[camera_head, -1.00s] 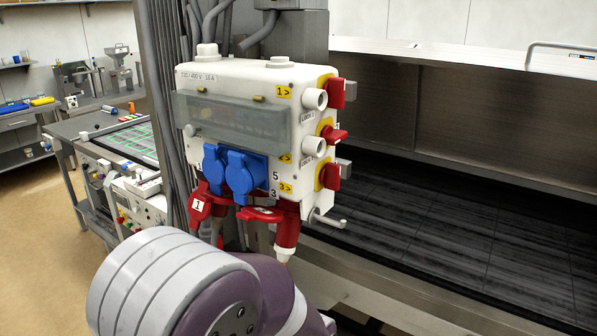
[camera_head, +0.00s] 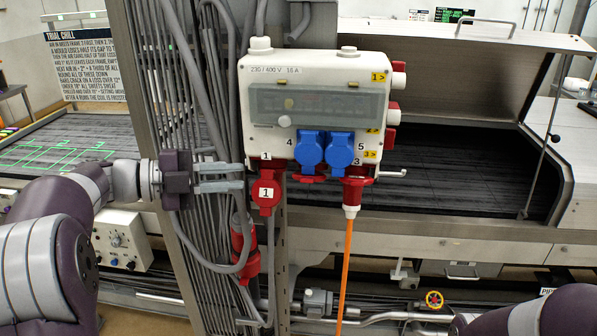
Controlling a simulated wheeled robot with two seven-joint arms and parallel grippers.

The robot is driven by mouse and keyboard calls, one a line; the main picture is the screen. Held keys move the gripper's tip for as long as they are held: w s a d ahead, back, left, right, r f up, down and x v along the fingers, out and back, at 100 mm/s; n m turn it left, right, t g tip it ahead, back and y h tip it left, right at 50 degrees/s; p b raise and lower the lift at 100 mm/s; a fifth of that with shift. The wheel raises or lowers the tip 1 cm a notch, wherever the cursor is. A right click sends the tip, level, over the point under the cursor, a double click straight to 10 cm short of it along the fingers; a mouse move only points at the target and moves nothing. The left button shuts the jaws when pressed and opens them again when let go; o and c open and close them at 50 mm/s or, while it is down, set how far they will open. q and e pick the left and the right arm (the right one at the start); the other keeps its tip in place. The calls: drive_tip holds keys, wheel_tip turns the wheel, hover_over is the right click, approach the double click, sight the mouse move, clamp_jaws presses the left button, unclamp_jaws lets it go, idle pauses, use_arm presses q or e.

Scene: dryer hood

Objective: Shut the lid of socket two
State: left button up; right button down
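The white socket box (camera_head: 262,100) hangs on the column, with red sockets along its underside. Between sockets one and three, a red part (camera_head: 308,179) shows under the left blue lid; it appears to be socket two with its lid. It is seen nearly edge-on, so I cannot tell how far its lid stands open. Socket one's red lid, marked 1, (camera_head: 266,194) hangs down to its left. A red plug with an orange cable (camera_head: 347,250) is in socket three. My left gripper (camera_head: 241,178) is left of socket one's lid, its two grey fingers apart and empty. My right gripper is out of view.
Two blue lids (camera_head: 340,150) sit just above the red sockets. Grey cables (camera_head: 185,80) run down the column, behind my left gripper. A red connector (camera_head: 246,250) hangs below on a cable. The space in front of the box is open.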

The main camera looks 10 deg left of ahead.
sight(302, 180)
use_arm(q)
drive_tip(key=shift+m+g, duration=0.4)
drive_tip(key=shift+g, duration=0.2)
drive_tip(key=p+x, duration=0.1)
drive_tip(key=x, duration=0.3)
drive_tip(key=p+x, duration=0.2)
drive_tip(key=x, duration=0.2)
drive_tip(key=s+p+x, duration=0.1)
drive_tip(key=p+x, duration=0.1)
drive_tip(key=x, duration=0.2)
drive_tip(key=shift+d, duration=0.55)
drive_tip(key=shift+s+a, duration=0.1)
drive_tip(key=shift+a, duration=0.15)
clamp_jaws()
drive_tip(key=shift+r, duration=0.1)
